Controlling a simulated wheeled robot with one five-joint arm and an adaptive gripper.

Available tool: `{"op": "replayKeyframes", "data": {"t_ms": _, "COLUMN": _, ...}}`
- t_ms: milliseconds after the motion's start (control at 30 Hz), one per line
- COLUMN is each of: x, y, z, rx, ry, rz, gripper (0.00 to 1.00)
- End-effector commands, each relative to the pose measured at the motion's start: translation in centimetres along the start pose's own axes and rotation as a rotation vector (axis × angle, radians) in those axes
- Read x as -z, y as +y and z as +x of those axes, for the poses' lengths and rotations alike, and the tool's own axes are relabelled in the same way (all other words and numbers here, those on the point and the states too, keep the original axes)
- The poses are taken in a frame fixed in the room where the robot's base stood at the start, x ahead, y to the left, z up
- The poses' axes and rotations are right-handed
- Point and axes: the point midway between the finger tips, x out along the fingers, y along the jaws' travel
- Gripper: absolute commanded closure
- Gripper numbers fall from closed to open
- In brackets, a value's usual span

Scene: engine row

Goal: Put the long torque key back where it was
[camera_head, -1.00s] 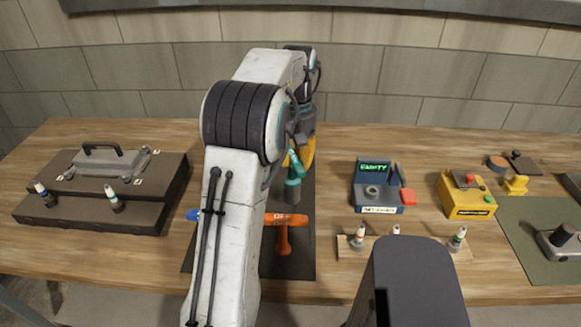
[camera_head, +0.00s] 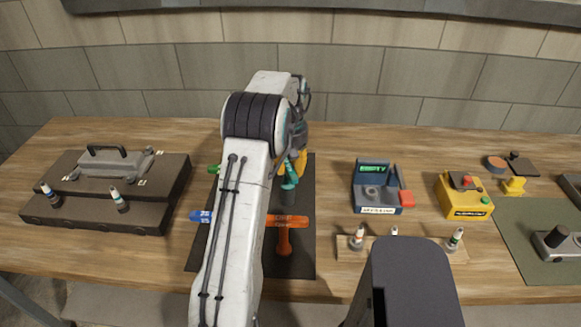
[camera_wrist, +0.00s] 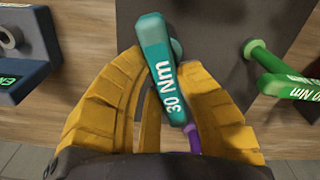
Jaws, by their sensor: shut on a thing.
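My gripper (camera_wrist: 160,68) has yellow fingers closed on a teal key (camera_wrist: 165,75) marked "30 Nm". In the head view the teal key (camera_head: 289,188) hangs below my gripper (camera_head: 292,165), over the dark mat (camera_head: 298,262), just behind an orange T-shaped key (camera_head: 285,238). I cannot tell whether the teal key touches the mat. A green key (camera_wrist: 292,86) marked in Nm stands to its right in the wrist view. A blue key end (camera_head: 200,216) shows left of my arm. Something purple (camera_wrist: 193,140) is partly hidden behind the fingers. My arm hides the mat's middle.
A dark case (camera_head: 95,212) with a grey handled part stands at left. A blue-grey device reading "EMPTY" (camera_head: 377,190) stands right of the mat, with a yellow box (camera_head: 464,197) beyond. A wooden rack (camera_head: 375,252) with several small bottles lies in front.

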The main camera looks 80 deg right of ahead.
Motion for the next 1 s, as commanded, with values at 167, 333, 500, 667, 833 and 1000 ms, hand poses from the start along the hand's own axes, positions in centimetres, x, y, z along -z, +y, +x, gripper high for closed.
{"op": "replayKeyframes", "data": {"t_ms": 167, "x": 0.03, "y": 0.03, "z": 0.44, "rx": -0.002, "ry": 0.003, "rz": 0.000, "gripper": 1.00}}
{"op": "replayKeyframes", "data": {"t_ms": 333, "x": 0.04, "y": 0.04, "z": 0.44, "rx": -0.002, "ry": 0.004, "rz": 0.000, "gripper": 1.00}}
{"op": "replayKeyframes", "data": {"t_ms": 500, "x": 0.04, "y": 0.04, "z": 0.67, "rx": -0.002, "ry": 0.004, "rz": 0.000, "gripper": 1.00}}
{"op": "replayKeyframes", "data": {"t_ms": 667, "x": -0.01, "y": 0.01, "z": 0.86, "rx": -0.001, "ry": 0.001, "rz": 0.000, "gripper": 0.61}}
{"op": "replayKeyframes", "data": {"t_ms": 833, "x": -0.01, "y": 0.01, "z": 0.85, "rx": -0.001, "ry": 0.001, "rz": 0.000, "gripper": 0.50}}
{"op": "replayKeyframes", "data": {"t_ms": 1000, "x": -0.01, "y": 0.01, "z": 0.83, "rx": -0.001, "ry": 0.001, "rz": 0.000, "gripper": 0.50}}
